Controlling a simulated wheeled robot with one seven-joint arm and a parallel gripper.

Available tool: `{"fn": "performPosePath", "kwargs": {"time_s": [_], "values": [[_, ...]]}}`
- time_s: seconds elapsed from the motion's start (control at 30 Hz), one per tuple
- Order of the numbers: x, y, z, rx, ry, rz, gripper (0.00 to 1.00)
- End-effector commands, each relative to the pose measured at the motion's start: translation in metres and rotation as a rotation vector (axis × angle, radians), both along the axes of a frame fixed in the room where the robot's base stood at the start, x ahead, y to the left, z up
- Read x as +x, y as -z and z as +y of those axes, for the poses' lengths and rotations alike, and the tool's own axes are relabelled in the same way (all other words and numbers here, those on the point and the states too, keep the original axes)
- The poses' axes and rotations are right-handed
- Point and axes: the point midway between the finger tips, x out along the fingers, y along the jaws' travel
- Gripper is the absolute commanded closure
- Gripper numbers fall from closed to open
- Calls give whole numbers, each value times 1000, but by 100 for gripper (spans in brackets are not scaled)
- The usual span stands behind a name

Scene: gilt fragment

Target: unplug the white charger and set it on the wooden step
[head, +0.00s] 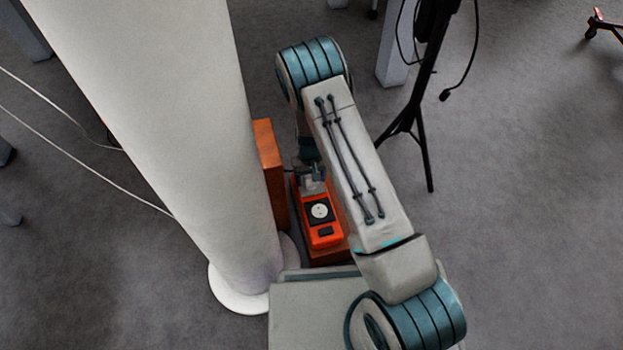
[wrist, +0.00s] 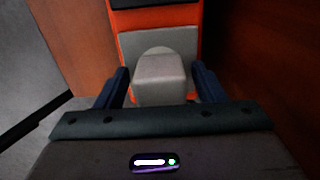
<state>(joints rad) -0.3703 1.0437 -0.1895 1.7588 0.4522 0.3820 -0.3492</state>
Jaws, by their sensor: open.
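The white charger (wrist: 160,80) looks light grey in the wrist view. It sits against a grey plate (wrist: 150,45) on an orange socket unit (wrist: 122,20). My gripper (wrist: 159,72) is open, with one dark finger on each side of the charger. Narrow gaps show between the fingers and the charger. In the head view my gripper (head: 311,176) is at the far end of the orange unit (head: 325,239), and the charger is hard to make out there. Reddish-brown wood (head: 328,257) shows under the unit; I cannot tell whether it is the wooden step.
An upright wooden board (head: 270,165) stands left of the orange unit. A thick white column (head: 180,120) rises close beside it. A black tripod stand (head: 418,125) with a hanging cable is on the right. Grey floor (head: 520,220) is open at the right.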

Motion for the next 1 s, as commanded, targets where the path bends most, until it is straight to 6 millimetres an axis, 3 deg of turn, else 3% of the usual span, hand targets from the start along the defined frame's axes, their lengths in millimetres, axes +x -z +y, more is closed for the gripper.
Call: {"fn": "performPosePath", "kwargs": {"time_s": [0.8,0.83,1.0], "values": [[0,0,1,0,-1,0,37],[0,0,1,0,-1,0,40],[0,0,1,0,0,0,87]]}}
